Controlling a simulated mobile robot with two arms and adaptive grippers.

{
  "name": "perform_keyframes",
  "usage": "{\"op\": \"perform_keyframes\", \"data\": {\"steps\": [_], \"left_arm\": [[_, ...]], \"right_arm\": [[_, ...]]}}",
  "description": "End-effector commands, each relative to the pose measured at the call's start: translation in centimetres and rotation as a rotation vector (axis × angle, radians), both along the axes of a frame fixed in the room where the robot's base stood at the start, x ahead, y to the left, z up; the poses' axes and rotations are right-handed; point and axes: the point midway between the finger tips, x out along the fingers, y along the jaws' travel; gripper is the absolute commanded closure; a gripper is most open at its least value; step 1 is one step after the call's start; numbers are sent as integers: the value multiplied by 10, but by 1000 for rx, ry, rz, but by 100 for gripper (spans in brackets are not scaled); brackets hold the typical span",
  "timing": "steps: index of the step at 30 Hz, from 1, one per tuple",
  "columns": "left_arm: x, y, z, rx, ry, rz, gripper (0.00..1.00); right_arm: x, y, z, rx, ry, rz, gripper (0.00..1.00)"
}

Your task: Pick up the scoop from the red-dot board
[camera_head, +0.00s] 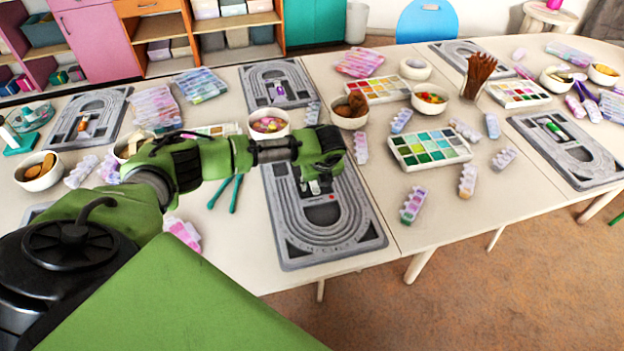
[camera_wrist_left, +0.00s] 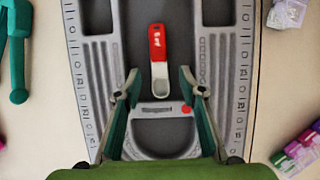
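The red-dot board (camera_head: 335,240) is a grey bead board near the table's front edge; it also fills much of the left wrist view (camera_wrist_left: 90,70). Its red dot (camera_wrist_left: 186,109) shows there. The scoop (camera_wrist_left: 158,55) lies lengthwise along the board's middle, red handle away from my gripper and pale bowl end towards it. My left gripper (camera_wrist_left: 159,82) is open, with one finger on each side of the bowl end and visible gaps to both. In the head view my left gripper (camera_head: 318,182) is over the board's middle and hides most of the scoop. My right gripper is not in view.
Other grey boards lie at left (camera_head: 83,125), back (camera_head: 280,85) and right (camera_head: 565,150). Teal pliers (camera_head: 226,193) lie left of the red-dot board. A bead bowl (camera_head: 268,124), a brown-filled bowl (camera_head: 349,112) and a green palette tray (camera_head: 430,147) are nearby.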

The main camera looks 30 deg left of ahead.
Motion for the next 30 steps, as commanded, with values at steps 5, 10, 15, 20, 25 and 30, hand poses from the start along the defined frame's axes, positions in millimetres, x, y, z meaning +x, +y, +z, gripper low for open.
{"op": "perform_keyframes", "data": {"steps": [5,10,15,20,25,30], "left_arm": [[2,3,-9,1,0,0,63],[2,3,-8,1,0,-1,66],[2,3,-8,1,-1,0,96],[2,3,-8,1,-1,0,96],[2,3,-7,1,-1,0,96],[3,2,4,0,-3,-1,96]], "right_arm": [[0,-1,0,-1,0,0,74],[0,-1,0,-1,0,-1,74],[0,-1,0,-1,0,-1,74],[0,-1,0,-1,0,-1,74],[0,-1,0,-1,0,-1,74],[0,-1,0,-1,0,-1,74]]}}
